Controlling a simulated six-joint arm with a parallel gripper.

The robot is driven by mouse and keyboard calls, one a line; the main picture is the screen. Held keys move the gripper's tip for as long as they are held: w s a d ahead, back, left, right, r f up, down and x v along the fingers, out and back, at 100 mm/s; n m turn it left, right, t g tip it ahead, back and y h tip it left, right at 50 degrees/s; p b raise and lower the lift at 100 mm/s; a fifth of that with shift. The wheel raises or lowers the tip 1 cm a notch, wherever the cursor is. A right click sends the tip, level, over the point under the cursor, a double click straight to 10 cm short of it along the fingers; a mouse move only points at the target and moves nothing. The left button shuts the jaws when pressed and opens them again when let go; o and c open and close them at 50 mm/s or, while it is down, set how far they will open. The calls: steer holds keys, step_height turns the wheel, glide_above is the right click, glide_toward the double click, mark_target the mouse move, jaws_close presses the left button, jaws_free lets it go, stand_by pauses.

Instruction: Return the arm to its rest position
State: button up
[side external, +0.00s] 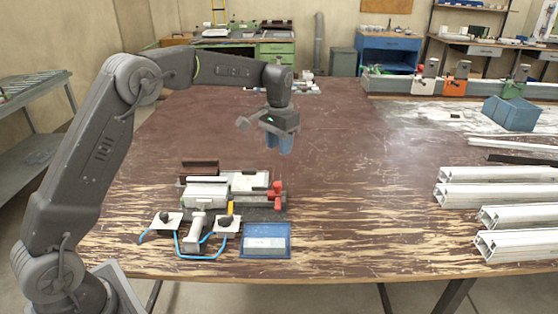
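My gripper (280,148) hangs from the end of my arm, pointing down above the middle of the brown table (340,215). Its bluish fingers are in the air, behind and above the clamp fixture (208,190), and apart from it. The fingers are small and close together here, so I cannot tell whether they are open or shut. No separate part can be made out between them. The fixture has a pale block, a red clamp piece (276,191) at its right end and a dark brown profile (200,167) behind it.
A blue tray (266,240) and handles with blue tubing (196,240) stand at the table's front. White profiles (497,190) lie at the right. A blue box (511,113) and a rail with clamps (456,86) stand at the back right. The table's middle is clear.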

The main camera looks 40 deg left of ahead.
steer(key=shift+r, duration=0.8)
steer(key=s+d+r+t, duration=0.1)
steer(key=s+d+r, duration=0.1)
steer(key=s+r, duration=0.4)
steer(key=s+d+r+t, duration=0.2)
steer(key=s+d+r, duration=0.15)
steer(key=s, duration=0.55)
steer(key=s+d+f+t, duration=0.1)
steer(key=s, duration=0.8)
steer(key=s+d+f+t, duration=0.1)
steer(key=s+f, duration=0.1)
steer(key=s, duration=0.7)
steer(key=shift+s+f+t, duration=0.2)
steer(key=shift+f+t, duration=0.05)
steer(key=shift+t, duration=0.05)
